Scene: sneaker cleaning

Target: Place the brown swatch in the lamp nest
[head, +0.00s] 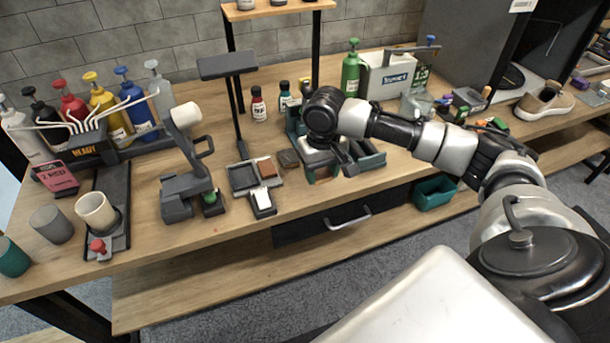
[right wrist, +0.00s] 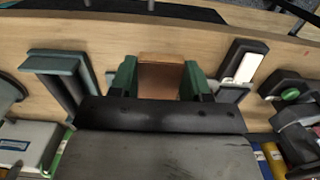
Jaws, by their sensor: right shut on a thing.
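My right gripper (head: 324,174) is over the table, right of the lamp stand, pointing down. In the right wrist view its green fingers (right wrist: 160,80) are shut on a brown swatch (right wrist: 160,76), one on each side. In the head view the held swatch is mostly hidden by the gripper. The black lamp (head: 228,66) stands on a post above a grey tray-like nest (head: 240,180). A reddish-brown block (head: 267,168) shows at the nest's right side. The gripper is to the right of the nest, apart from it. My left gripper is not in view.
A white swatch (head: 264,198) lies in a dark holder in front of the nest. A dark block (head: 288,158) sits between nest and gripper. A grey device (head: 185,195) stands left. Bottles (head: 258,104) stand behind. Bare tabletop (head: 240,224) shows along the front.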

